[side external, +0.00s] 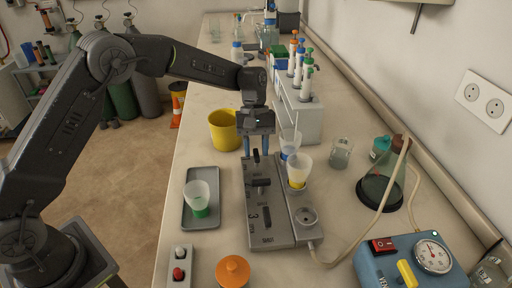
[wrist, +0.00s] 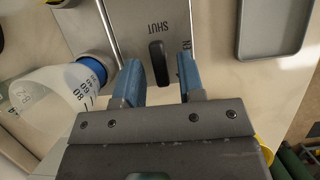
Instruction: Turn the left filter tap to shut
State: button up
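The grey tap block (side external: 249,232) carries a row of black taps. My gripper (side external: 256,148) is over the far end of the block, beside the blue-collared filter cup (side external: 290,143). In the wrist view my gripper (wrist: 160,78) is open, with its blue fingers on either side of a black tap handle (wrist: 158,62) and a gap on both sides. The handle runs lengthwise in that picture, below the word SHUT. The blue-collared cup (wrist: 52,95) is left of the fingers. The middle tap (side external: 261,182) lies crosswise; the near tap (side external: 266,217) points lengthwise.
A yellow-collared cup (side external: 299,172) stands close on the block's right side. A yellow beaker (side external: 222,130) stands left of my gripper. A grey tray (side external: 189,222) holds a green-based cup (side external: 198,196).

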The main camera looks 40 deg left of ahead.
jog(key=shift+o, duration=0.2)
jog(key=v, duration=1.3)
jog(key=shift+a+r, duration=0.2)
jog(key=shift+r, duration=0.1)
jog(key=shift+w, duration=0.1)
